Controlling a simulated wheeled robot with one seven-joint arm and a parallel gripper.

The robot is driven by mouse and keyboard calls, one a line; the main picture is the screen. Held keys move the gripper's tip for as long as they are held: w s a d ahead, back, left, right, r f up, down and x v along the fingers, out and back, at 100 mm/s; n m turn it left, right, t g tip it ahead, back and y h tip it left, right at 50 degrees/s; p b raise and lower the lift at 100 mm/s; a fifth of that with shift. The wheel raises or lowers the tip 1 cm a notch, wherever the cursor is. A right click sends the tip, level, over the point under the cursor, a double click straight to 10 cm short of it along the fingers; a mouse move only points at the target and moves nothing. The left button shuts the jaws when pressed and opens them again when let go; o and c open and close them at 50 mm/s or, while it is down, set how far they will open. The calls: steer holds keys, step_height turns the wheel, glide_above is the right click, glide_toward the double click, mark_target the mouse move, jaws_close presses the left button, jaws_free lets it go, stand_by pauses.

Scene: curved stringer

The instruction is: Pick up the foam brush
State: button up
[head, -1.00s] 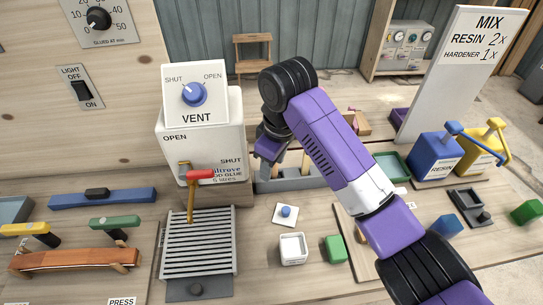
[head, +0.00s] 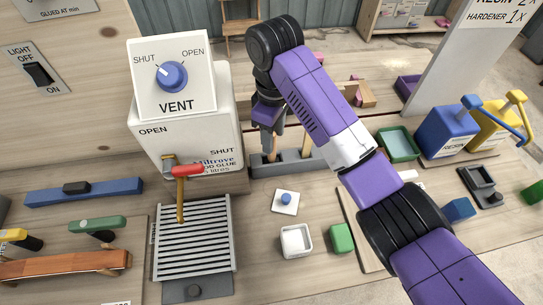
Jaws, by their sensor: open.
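My gripper (head: 270,136) is in the upper middle of the head view, pointing down over a low grey holder (head: 288,168). Its jaws are open, with nothing visibly held. Two upright wooden handles stand in the holder: a left handle (head: 271,153) just below my fingers, and a right handle (head: 306,146) apart from them. I cannot tell which one belongs to the foam brush, as no foam head shows clearly. My gripper and arm hide part of the holder and what is behind it.
A white glue container (head: 190,145) with a red-handled tap (head: 186,171) stands left of the holder. In front are a slatted grey rack (head: 195,240), a blue-button plate (head: 286,201), a white cup (head: 296,240) and a green block (head: 341,238). A green tray (head: 399,144) stands right.

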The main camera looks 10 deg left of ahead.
steer(key=shift+w+a+f+p, duration=0.15)
steer(key=shift+f+p, duration=0.35)
steer(key=shift+f, duration=1.6)
jaws_close()
